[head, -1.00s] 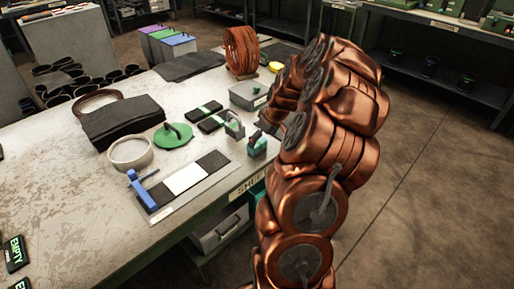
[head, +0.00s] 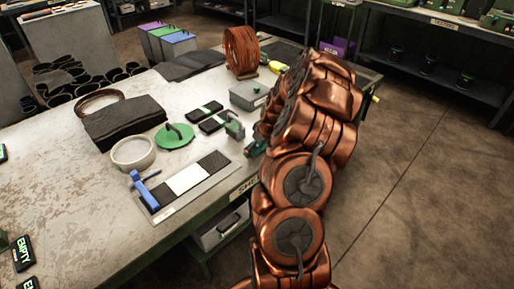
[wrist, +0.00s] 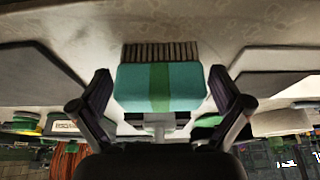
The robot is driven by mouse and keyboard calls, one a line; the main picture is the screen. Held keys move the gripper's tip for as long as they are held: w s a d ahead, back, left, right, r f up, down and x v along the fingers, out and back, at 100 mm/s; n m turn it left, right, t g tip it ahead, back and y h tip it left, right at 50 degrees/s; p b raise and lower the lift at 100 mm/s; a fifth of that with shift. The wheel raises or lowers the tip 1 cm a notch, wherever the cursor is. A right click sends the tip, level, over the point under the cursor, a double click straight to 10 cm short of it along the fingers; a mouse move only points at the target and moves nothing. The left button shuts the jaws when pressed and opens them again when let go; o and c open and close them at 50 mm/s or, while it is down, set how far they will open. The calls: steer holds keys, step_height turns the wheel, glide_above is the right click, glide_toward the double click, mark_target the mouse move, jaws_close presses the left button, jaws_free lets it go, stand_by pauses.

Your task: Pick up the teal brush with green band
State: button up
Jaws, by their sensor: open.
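The teal brush (wrist: 135,88) with its green band (wrist: 160,88) fills the middle of the wrist view, its dark bristles (wrist: 160,53) towards the top of that picture. My gripper (wrist: 160,77) is open, with one dark finger on each side of the brush block. Narrow gaps seem to show between fingers and block; I cannot tell whether either touches. In the head view only a bit of the teal brush (head: 252,150) shows at the table's right edge, largely hidden by my copper-coloured arm. My gripper is hidden there behind the arm.
A grey block with a handle (head: 234,128) stands close to the brush.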

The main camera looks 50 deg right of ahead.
steer(key=c, duration=1.1)
steer(key=shift+c, duration=0.3)
steer(key=shift+r, duration=0.15)
steer(key=shift+r+b, duration=0.9)
steer(key=shift+r, duration=0.65)
steer(key=s+a+r+b, duration=0.1)
steer(key=s+a+b, duration=0.1)
steer(key=s, duration=0.5)
steer(key=s+a+b, duration=0.2)
steer(key=s+a, duration=0.2)
steer(key=s, duration=0.3)
steer(key=shift+s+a+r, duration=0.25)
steer(key=shift+s+r, duration=0.1)
steer(key=o, duration=0.7)
steer(key=c, duration=0.5)
